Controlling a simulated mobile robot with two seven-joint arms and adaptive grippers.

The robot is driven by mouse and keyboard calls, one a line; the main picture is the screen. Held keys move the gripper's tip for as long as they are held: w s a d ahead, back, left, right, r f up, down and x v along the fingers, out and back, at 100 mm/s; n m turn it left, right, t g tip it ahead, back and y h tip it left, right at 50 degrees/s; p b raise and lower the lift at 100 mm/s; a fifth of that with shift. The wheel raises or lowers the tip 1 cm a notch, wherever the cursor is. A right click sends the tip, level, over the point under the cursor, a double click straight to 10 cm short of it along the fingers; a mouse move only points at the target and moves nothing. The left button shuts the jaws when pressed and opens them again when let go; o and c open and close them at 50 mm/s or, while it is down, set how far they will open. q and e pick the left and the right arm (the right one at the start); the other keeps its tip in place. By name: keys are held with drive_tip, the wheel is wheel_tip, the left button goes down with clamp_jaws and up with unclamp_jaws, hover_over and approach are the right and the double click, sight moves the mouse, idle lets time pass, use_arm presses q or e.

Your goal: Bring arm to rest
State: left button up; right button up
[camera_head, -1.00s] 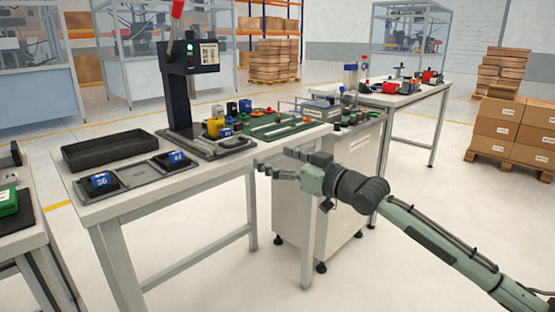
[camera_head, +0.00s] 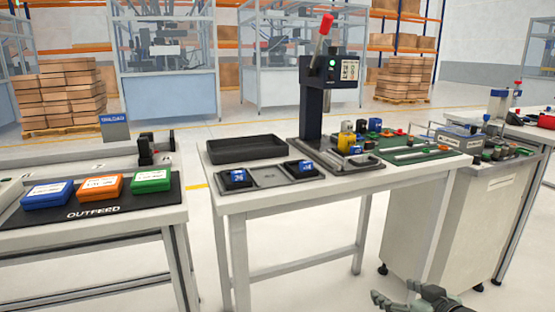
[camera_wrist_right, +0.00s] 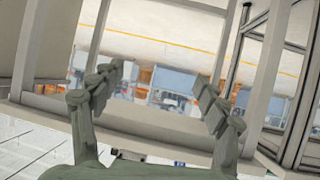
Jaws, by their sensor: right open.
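My right gripper (camera_head: 400,303) shows at the bottom edge of the head view, low over the floor in front of the white cabinet and below the table tops. Only its front part is in the frame. In the right wrist view the two fingers (camera_wrist_right: 160,95) are spread apart with nothing between them. Behind them are table legs and a table underside. My left gripper is not in either view.
The middle table (camera_head: 310,190) holds a black tray (camera_head: 246,150), a press (camera_head: 314,100) and blue parts. The outfeed table (camera_head: 120,225) at left holds a blue box (camera_head: 47,194), an orange box (camera_head: 99,187) and a green box (camera_head: 150,180). A cabinet (camera_head: 420,215) stands right.

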drive_tip(key=s+f+g+h, duration=0.2)
drive_tip(key=s+f+g, duration=0.2)
drive_tip(key=s+f, duration=0.8)
drive_tip(key=s+f+m+g+h, duration=0.1)
drive_tip(key=s+f+g, duration=0.4)
drive_tip(key=s+f, duration=0.6)
drive_tip(key=s+h, duration=0.1)
drive_tip(key=s, duration=0.3)
drive_tip(key=shift+s+a+f, duration=0.35)
drive_tip(key=shift+a, duration=0.05)
